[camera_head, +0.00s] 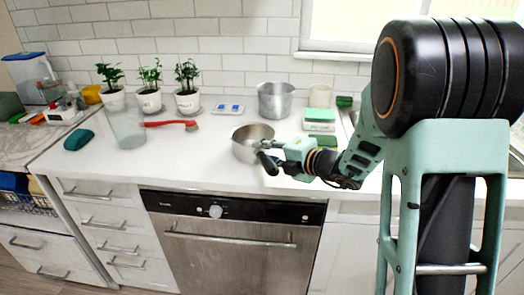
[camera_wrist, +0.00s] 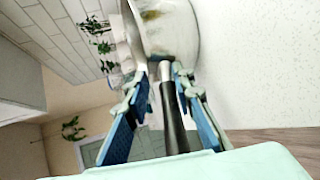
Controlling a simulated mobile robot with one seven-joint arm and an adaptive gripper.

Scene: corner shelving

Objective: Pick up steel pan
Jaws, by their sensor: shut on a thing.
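The steel pan (camera_head: 251,141) is at the front middle of the white counter in the head view, with its opening facing up. Its dark handle points toward the front right. My gripper (camera_head: 266,153) is at the pan's right front side, shut on the handle. In the wrist view the black handle (camera_wrist: 171,112) runs between the two blue-padded fingers of my gripper (camera_wrist: 168,95), and the pan body (camera_wrist: 172,35) lies beyond the fingertips. Whether the pan touches the counter cannot be told for certain.
A larger steel pot (camera_head: 275,101) stands behind the pan. Green-topped boxes (camera_head: 319,119) are to the right. A red brush (camera_head: 172,124), a glass vase (camera_head: 127,127) and several potted plants (camera_head: 187,92) are to the left. The counter's front middle-left (camera_head: 170,160) is clear.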

